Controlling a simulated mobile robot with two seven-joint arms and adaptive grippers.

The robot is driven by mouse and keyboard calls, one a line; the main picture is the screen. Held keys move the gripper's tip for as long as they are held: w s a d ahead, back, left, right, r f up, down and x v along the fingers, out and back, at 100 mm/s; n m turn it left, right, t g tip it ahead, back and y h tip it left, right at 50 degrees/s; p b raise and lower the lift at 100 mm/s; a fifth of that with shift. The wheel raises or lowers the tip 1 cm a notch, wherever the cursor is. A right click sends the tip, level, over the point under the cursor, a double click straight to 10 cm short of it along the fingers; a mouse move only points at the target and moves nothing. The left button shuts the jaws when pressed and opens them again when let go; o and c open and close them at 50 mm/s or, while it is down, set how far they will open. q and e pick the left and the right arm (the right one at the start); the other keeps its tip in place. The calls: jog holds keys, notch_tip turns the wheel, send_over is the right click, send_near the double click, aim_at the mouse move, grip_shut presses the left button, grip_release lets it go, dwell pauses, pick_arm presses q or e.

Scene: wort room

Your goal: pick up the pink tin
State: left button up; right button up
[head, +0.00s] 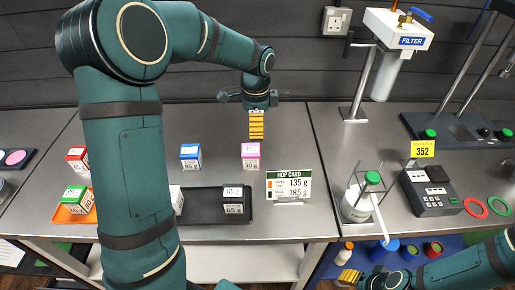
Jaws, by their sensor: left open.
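The pink tin (250,156), a small box-shaped tin with a pink top and a white label, stands upright on the steel bench near the middle. My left gripper (256,128) reaches in over the bench and hangs just above and behind the pink tin in the picture, its yellow striped finger pads pointing down. It is open and holds nothing. Whether the pads touch the tin is hard to tell, but the tin is not between them. My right gripper (350,277) is low at the bottom right, in front of the bench edge; its jaws are unclear.
A blue tin (191,156) stands left of the pink one. A dark tray (205,213) in front holds a black-and-white tin (234,200). The hop card (289,187) stands right of it. Red (77,157) and green (77,198) tins are left of my arm.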

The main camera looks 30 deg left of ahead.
aim_at(251, 149)
pick_arm(q)
jog(key=f, duration=0.5)
jog(key=f+b, duration=0.1)
jog(key=f, duration=0.2)
jog(key=shift+s, duration=0.25)
jog(key=f, duration=0.1)
jog(key=a+f, duration=0.1)
jog(key=f, duration=0.1)
jog(key=f+b, duration=0.1)
jog(key=shift+s+a+f, duration=0.2)
jog(key=shift+s+a, duration=0.05)
jog(key=shift+f, duration=0.5)
jog(key=c, duration=1.3)
